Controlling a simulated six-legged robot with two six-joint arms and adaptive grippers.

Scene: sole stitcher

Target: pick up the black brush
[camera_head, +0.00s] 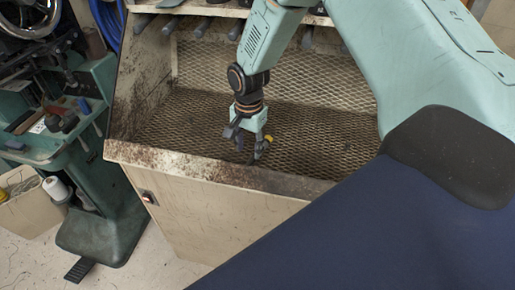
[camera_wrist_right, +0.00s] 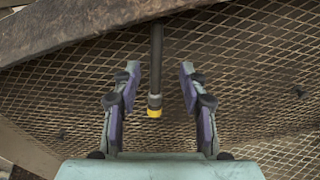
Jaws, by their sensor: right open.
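A thin black handle with a yellow end, which looks like the black brush (camera_wrist_right: 156,62), shows in the right wrist view. It lies between the two fingers of my right gripper (camera_wrist_right: 160,75), with a gap on each side. Its far end runs up to the brown edge, and I cannot make out bristles. In the head view the yellow end (camera_head: 268,138) shows beside the right gripper (camera_head: 247,152), which points down into the mesh-lined bay. The right gripper is open and holds nothing. My left gripper is not in view.
The bay has a mesh floor (camera_head: 330,150) and a worn, rust-stained front rim (camera_head: 215,170) close to the gripper. Several dark rods (camera_head: 199,27) hang along the bay's back. A green machine (camera_head: 105,215) with loose tools on its shelf stands at the left.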

